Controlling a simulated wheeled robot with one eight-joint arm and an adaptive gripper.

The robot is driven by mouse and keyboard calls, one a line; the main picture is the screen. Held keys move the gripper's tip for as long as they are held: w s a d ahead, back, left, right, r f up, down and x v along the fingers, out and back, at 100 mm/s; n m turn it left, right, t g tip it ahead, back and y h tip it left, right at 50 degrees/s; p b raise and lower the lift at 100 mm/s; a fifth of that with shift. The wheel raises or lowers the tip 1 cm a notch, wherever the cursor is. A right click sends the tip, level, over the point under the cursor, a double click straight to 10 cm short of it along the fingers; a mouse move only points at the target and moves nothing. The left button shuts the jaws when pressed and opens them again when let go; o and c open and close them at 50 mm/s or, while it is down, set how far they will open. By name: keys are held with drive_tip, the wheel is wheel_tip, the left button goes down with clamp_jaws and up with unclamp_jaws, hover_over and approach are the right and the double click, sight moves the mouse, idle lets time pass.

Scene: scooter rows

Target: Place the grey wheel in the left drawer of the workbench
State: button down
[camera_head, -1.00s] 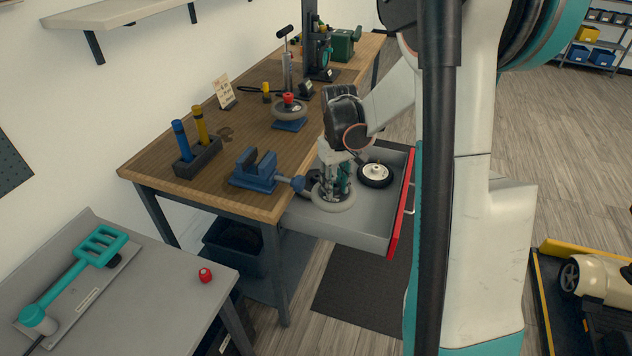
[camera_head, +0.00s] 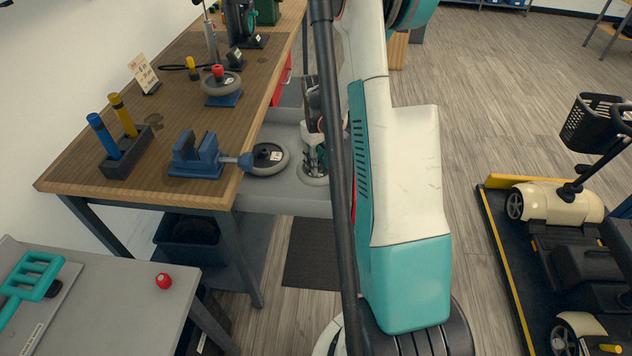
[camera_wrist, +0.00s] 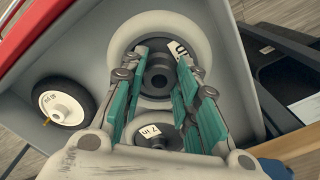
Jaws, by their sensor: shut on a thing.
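My gripper (camera_head: 313,166) is shut on the hub of a grey wheel (camera_head: 313,181), inside the open drawer (camera_head: 285,198) of the workbench. In the wrist view the fingers (camera_wrist: 160,62) sit either side of its dark hub, and its pale grey ring (camera_wrist: 162,22) shows around them. I cannot tell whether it touches the drawer floor. A second grey wheel (camera_head: 268,158) with a dark centre and white label lies in the drawer towards the vise; the fingers partly cover it in the wrist view (camera_wrist: 160,142). A black-tyred wheel with white hub (camera_wrist: 62,103) lies beside them.
The wooden workbench (camera_head: 170,105) carries a blue vise (camera_head: 196,157), its handle reaching towards the drawer, and another grey wheel (camera_head: 222,84) on a blue stand. A grey table (camera_head: 110,305) stands front left. A scooter (camera_head: 560,202) stands on a yellow-edged platform to the right.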

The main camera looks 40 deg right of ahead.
drive_tip(key=shift+f+b, duration=1.05)
drive_tip(key=shift+f, duration=2.95)
drive_tip(key=shift+f, duration=0.15)
drive_tip(key=c, duration=1.2)
unclamp_jaws()
wheel_tip(320, 180, up, 12)
drive_tip(key=p, duration=0.4)
